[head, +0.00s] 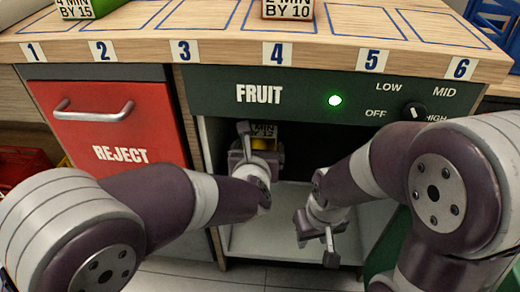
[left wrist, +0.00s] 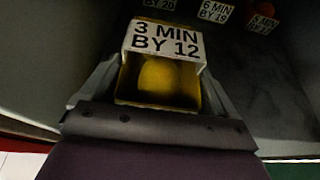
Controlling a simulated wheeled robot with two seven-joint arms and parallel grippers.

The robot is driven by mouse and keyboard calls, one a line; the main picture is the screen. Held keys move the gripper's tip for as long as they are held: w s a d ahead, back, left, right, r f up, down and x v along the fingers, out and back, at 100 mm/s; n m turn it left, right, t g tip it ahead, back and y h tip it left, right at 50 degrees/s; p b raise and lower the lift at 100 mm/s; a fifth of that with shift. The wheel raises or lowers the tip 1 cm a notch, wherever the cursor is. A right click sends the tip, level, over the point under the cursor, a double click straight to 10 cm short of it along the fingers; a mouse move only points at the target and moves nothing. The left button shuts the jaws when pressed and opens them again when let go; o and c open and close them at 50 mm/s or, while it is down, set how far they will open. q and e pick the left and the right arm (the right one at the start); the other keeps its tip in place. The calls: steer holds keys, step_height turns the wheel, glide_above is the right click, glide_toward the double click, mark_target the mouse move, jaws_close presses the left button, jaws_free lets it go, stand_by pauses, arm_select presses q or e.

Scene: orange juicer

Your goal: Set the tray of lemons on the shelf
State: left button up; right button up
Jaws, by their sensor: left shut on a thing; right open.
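The tray of lemons (head: 265,130) is a small yellow box with a white label. It is inside the opening under the green FRUIT panel. In the left wrist view the tray (left wrist: 165,40) reads "3 MIN BY 12" and a yellow lemon (left wrist: 168,80) shows inside. My left gripper (head: 247,148) is shut on the tray, with a finger at each side. The shelf in the dark opening is partly hidden, and I cannot tell whether the tray touches it. My right gripper (head: 330,240) is open and empty in front of the opening's right part.
More labelled trays stand deeper in the wrist view, including "6 MIN BY 19" (left wrist: 216,11) and one with a reddish fruit (left wrist: 263,12). The red REJECT drawer (head: 115,125) is left of the opening. A numbered counter (head: 235,25) overhangs above, with a dial (head: 413,111) and green light (head: 335,100) below.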

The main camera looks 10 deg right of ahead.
arm_select(q)
steer(key=shift+w+d+f, duration=0.1)
steer(key=shift+w+d, duration=0.05)
steer(key=shift+w, duration=0.4)
steer(key=shift+w+d+f, duration=0.1)
steer(key=shift+w+d, duration=0.05)
steer(key=shift+w, duration=0.35)
steer(key=shift+w+d+f+b, duration=0.1)
steer(key=shift+w+f+b, duration=0.05)
steer(key=shift+f+b, duration=0.6)
steer(key=shift+r, duration=0.2)
